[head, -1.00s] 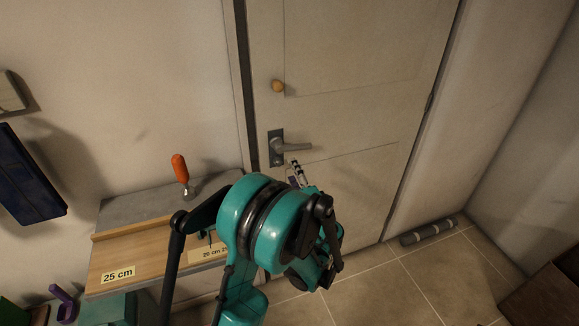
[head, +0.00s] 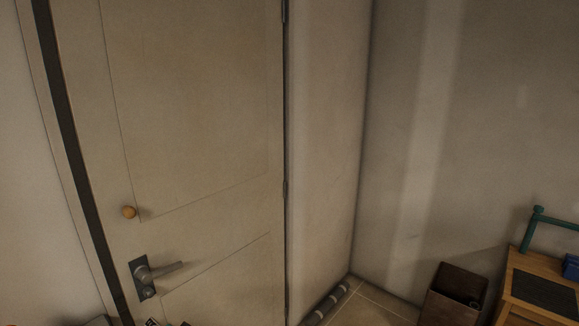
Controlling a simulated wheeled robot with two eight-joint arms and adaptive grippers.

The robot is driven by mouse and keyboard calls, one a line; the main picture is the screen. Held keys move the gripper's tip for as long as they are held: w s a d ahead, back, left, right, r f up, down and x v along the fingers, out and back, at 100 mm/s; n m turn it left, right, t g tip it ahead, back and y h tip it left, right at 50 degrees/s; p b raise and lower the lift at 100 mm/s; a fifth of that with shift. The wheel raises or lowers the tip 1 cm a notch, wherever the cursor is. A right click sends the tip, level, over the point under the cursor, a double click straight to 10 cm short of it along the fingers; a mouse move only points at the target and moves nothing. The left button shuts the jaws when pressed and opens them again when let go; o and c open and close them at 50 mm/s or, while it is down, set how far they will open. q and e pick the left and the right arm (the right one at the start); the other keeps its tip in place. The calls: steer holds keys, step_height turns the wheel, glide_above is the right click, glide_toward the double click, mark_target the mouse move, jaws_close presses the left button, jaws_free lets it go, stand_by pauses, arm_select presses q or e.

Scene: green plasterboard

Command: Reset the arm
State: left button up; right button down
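No whole gripper or arm of mine shows in the head view now. Small dark and light bits cut by the bottom edge, below the door handle, are too little to identify. The pale door (head: 190,120) fills the left half and looks closed. A round orange-brown knob (head: 129,212) is above the handle. Nothing is seen touching the handle or the knob.
A grey roll with light bands (head: 327,304) lies on the tiled floor (head: 372,307) by the corner. A brown open bin (head: 454,292) stands beside a wooden bench (head: 516,309) with a dark mat (head: 544,292), a teal frame (head: 540,222) and a blue object (head: 571,267).

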arm_select(q)
steer(key=s+d+f+n+g+h, duration=0.1)
steer(key=s+d+n+h, duration=0.2)
steer(key=s+d+h, duration=0.5)
steer(key=s+d, duration=0.5)
steer(key=s, duration=0.2)
steer(key=shift+f+n, duration=0.4)
